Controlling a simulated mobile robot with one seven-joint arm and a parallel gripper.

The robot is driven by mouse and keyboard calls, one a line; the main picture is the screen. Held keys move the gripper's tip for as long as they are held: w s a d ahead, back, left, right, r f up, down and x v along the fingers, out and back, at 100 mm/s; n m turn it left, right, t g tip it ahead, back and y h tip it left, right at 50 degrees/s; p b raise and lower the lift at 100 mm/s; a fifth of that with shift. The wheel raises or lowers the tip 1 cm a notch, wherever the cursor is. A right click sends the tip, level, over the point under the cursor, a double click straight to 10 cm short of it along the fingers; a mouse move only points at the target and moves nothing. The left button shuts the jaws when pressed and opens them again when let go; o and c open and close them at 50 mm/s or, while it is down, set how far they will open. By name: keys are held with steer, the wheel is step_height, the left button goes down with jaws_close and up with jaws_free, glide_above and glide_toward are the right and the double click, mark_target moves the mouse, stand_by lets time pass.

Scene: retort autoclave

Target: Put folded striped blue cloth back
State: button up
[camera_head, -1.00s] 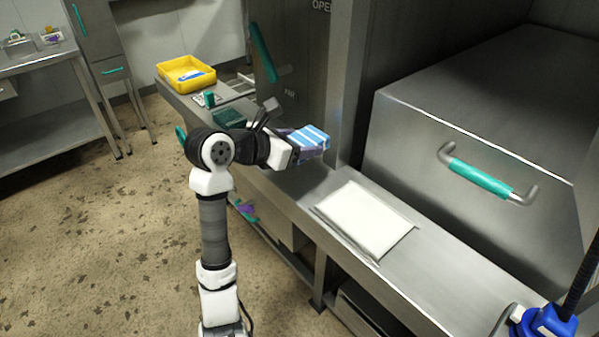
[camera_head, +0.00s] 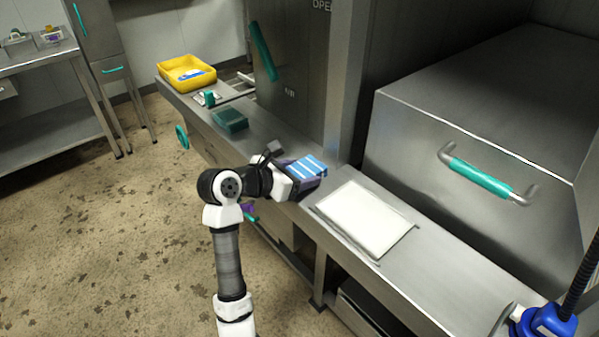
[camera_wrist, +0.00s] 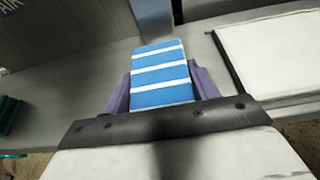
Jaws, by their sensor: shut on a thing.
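The folded cloth (camera_head: 308,167) is blue with white stripes. My gripper (camera_head: 297,178) is shut on it and holds it over the steel counter, left of a flat white panel. In the wrist view the cloth (camera_wrist: 161,76) sits between two purple fingers, with its stripes running across it. Its near end is hidden by the gripper body. I cannot tell whether the cloth touches the counter.
The white panel (camera_head: 365,220) lies in a thin tray on the steel counter (camera_head: 440,285). A dark green block (camera_head: 230,121) and a yellow bin (camera_head: 205,83) with a blue item stand farther back. A large steel box (camera_head: 480,130) with a teal handle stands at right.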

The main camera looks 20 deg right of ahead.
steer(key=o, duration=0.9)
steer(key=shift+f, duration=0.1)
steer(key=shift+o, duration=0.2)
steer(key=shift+r+p, duration=0.3)
steer(key=b+v, duration=0.1)
steer(key=v, duration=1.1)
